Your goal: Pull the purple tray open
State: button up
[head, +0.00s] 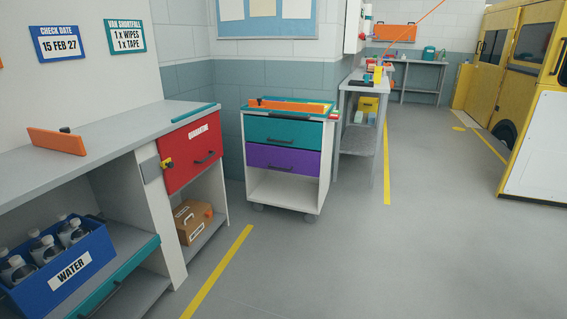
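The purple tray (264,159) is a drawer front with a dark bar handle (281,167). It sits below a teal drawer (270,131) in a white wheeled cart (325,155), in the middle of the head view. The purple front looks flush with the cart, so it appears shut. Below it is an open, empty shelf space. My gripper is not in view.
A grey counter (110,136) on the left has a red quarantine door (188,160), a blue water crate (92,258) and a cardboard box (192,222) below. Free grey floor (330,260) lies before the cart and right. A yellow vehicle (490,75) stands at right.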

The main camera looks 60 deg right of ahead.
aim_at(296, 161)
jog(key=i+l, duration=0.15)
jog(key=l, duration=0.35)
jog(key=i+l, duration=0.1)
jog(key=l, duration=0.45)
jog(key=i+l+z, duration=0.1)
jog(key=l, duration=0.4)
jog(key=i+l, duration=0.2)
jog(key=l, duration=0.35)
jog(key=i+l, duration=0.15)
jog(key=l, duration=0.35)
jog(key=i+l, duration=0.15)
jog(key=l, duration=0.35)
jog(key=i+l+z, duration=0.1)
jog(key=l, duration=0.4)
jog(key=i+l, duration=0.2)
jog(key=l, duration=0.3)
